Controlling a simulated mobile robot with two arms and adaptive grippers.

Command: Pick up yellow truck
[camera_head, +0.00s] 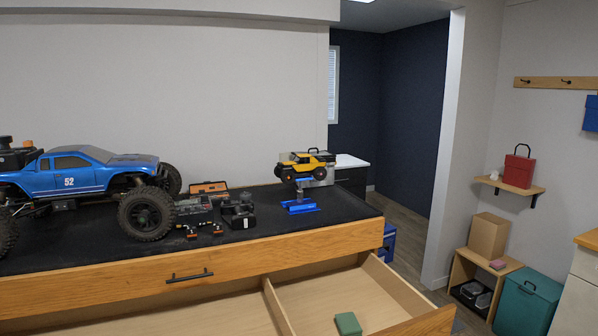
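The yellow truck (305,165) is a small model with black wheels. It sits raised on a blue stand (300,204) near the right end of the black-topped workbench (270,228). Neither of my grippers is in the head view.
A large blue truck (85,174) marked 52 stands on the bench's left side. Small tools and black devices (238,212) lie between the trucks. An open wooden drawer (365,290) below the bench top juts out, holding a green block (348,323). Floor shows at right.

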